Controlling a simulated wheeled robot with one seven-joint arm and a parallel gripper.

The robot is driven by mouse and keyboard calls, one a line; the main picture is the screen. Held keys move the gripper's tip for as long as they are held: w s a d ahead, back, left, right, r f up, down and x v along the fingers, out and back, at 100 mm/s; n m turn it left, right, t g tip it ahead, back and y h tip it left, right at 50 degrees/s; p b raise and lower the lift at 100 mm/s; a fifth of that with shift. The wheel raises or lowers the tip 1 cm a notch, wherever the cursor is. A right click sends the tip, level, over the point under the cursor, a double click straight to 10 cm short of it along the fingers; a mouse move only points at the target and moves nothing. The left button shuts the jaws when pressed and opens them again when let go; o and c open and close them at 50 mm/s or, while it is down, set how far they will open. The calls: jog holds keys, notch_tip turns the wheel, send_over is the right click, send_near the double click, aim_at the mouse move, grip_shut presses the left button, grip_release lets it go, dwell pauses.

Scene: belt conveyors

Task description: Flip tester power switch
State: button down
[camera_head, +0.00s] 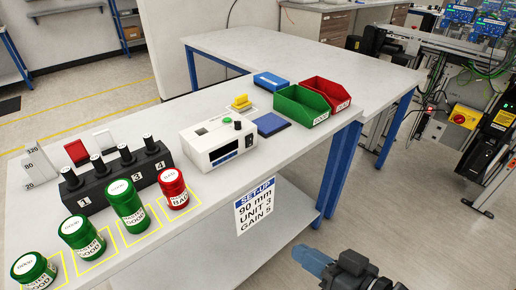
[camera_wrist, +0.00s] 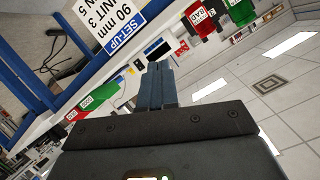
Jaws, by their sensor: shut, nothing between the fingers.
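The tester (camera_head: 208,153) is a white box on the long grey bench in the head view. It has a green button, a black knob and a small display on its front. A black switch (camera_head: 249,140) sits at the right end of its front face. My gripper (camera_head: 308,259) is shut and empty, low in front of the bench, well apart from the tester. Its blue fingers (camera_wrist: 158,84) lie together in the wrist view, which is tilted.
A green bin (camera_head: 293,109) and a red bin (camera_head: 338,101) stand right of the tester. A black holder (camera_head: 118,181) with several plugs, and green and red jars, stand to its left. A set-up sign (camera_head: 259,206) hangs on the bench's front edge.

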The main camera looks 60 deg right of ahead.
jog(key=w+d+f+m+h+b, duration=0.1)
jog(key=w+d+f+m+b, duration=0.25)
jog(key=w+d+m, duration=0.55)
jog(key=w+d+r+m+b, duration=0.1)
jog(key=w+d, duration=0.1)
jog(key=d, duration=0.3)
jog(key=w+d+r+m+t+b, duration=0.1)
jog(key=w+d+r+m+b, duration=0.1)
jog(key=d, duration=0.4)
jog(key=shift+w+d+r+m, duration=0.15)
jog(key=shift+w+d+m, duration=0.05)
jog(key=shift+d+m, duration=0.1)
jog(key=p, duration=0.2)
send_near(251, 139)
jog(key=x, duration=0.5)
jog(key=shift+f, duration=0.25)
jog(key=shift+w+d, duration=0.15)
jog(key=shift+w, duration=0.55)
jog(key=shift+r, duration=0.1)
